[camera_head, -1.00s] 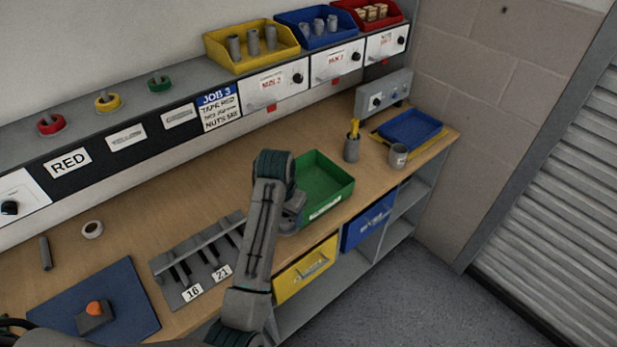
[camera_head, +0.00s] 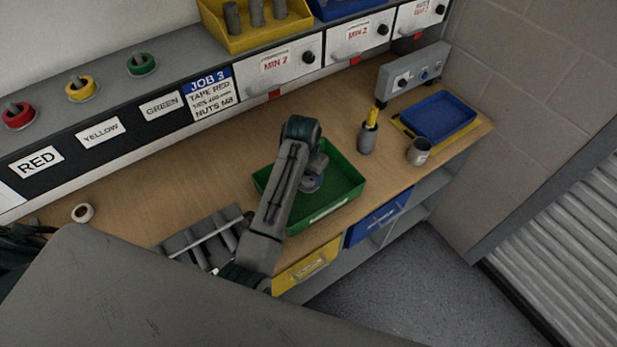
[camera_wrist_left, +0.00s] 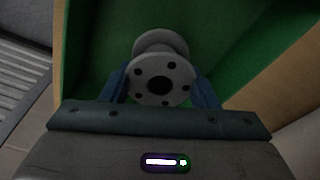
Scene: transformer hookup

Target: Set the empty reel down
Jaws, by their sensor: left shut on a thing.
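My left gripper (camera_head: 312,180) reaches over the green tray (camera_head: 335,206) on the bench. In the left wrist view the same gripper (camera_wrist_left: 162,82) has its two blue fingers closed on the sides of a grey empty reel (camera_wrist_left: 160,72). The reel shows a round flange with a dark centre hole and several small holes, and a second flange beyond it. The green tray walls (camera_wrist_left: 90,35) surround it in that view. I cannot tell whether the reel touches the tray floor. My right gripper is not in view.
A slotted grey rack (camera_head: 205,237) stands left of the tray. A grey cup holding a yellow-handled tool (camera_head: 367,138), another cup (camera_head: 418,152) and a blue tray (camera_head: 438,116) stand to the right. The shelf with tape reels (camera_head: 80,88) runs behind. Bench behind the tray is clear.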

